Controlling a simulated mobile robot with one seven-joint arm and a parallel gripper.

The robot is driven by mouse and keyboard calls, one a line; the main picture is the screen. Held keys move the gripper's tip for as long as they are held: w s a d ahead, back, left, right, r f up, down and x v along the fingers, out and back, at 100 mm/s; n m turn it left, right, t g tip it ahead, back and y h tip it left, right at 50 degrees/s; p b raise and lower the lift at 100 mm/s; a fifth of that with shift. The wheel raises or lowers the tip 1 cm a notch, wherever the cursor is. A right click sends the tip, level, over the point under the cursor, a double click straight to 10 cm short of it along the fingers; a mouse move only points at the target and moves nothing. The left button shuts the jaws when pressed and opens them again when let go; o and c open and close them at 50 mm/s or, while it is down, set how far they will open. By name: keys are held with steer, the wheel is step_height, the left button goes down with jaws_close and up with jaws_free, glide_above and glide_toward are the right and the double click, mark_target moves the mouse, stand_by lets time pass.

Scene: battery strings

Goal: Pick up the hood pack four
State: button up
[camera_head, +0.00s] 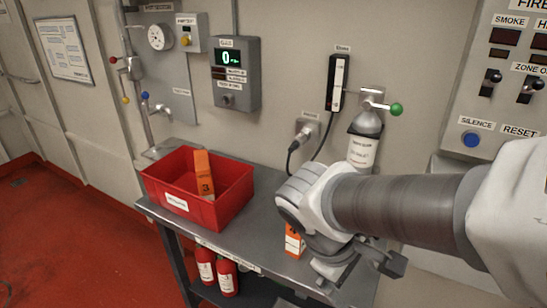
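An orange pack (294,241) with a white label stands on the grey table (262,226), partly hidden behind my wrist. I cannot read a number on it. Another orange pack (203,173), marked 3, stands tilted in the red bin (226,201) on the table's left part. My gripper (350,276) is low over the table's right part, just right of the half-hidden pack. A gap shows between it and the bin. My wrist hides the fingertips, so I cannot tell their opening or whether they touch anything.
A grey cylinder with a green knob (366,135) stands at the back wall behind my arm. A black handset (337,83) and a plugged cable (301,138) are on the wall. Red bottles (227,278) stand below the table. The red floor (75,235) at left is clear.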

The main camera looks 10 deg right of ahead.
steer(key=w+a+f+n+t+h+b, duration=0.1)
steer(key=w+a+f+n+t+h, duration=0.2)
steer(key=w+a+n+t, duration=0.55)
steer(key=w+a+f+n+t+h+b, duration=0.25)
steer(key=w+a+n+t, duration=0.2)
steer(key=n, duration=0.75)
steer(key=x, duration=1.6)
steer(key=shift+w+d+r, duration=0.2)
steer(key=shift+w+r, duration=0.05)
steer(key=shift+w, duration=0.1)
steer(key=shift+n, duration=0.25)
steer(key=shift+c, duration=0.3)
jaws_close()
